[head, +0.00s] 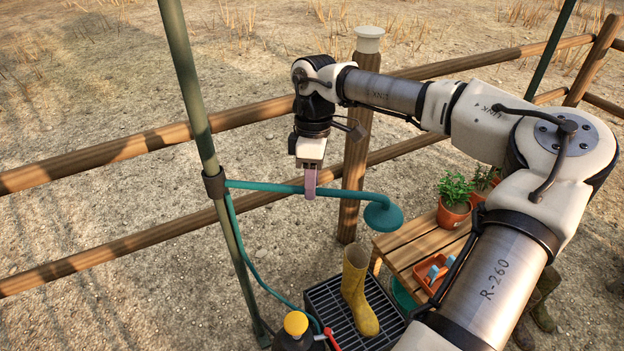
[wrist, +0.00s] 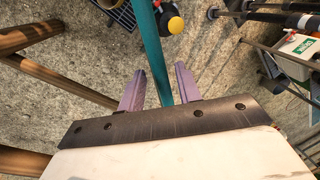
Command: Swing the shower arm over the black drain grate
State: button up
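The teal shower arm (head: 262,186) reaches right from a dark collar (head: 214,184) on the green post and ends in a round teal shower head (head: 383,216). The black drain grate (head: 325,297) lies on the ground below, with a yellow boot (head: 358,290) standing on it. In the head picture the shower head is above and right of the grate. My gripper (head: 310,194) is at the middle of the shower arm. In the wrist view its lilac fingers (wrist: 159,70) are apart, with the shower arm (wrist: 151,45) running between them and gaps on both sides.
A wooden bench (head: 425,247) with potted plants (head: 454,200) and an orange tray (head: 430,273) stands right of the grate. A black container with a yellow knob (head: 296,323) stands at its left front. A wooden rail fence (head: 105,153) runs behind the shower arm.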

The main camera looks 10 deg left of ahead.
dwell(0.3)
jog(key=w+r, duration=0.1)
jog(key=r, duration=0.8)
jog(key=w+r, duration=0.1)
jog(key=r, duration=0.3)
jog(key=shift+w+r, duration=0.25)
jog(key=shift+w, duration=0.05)
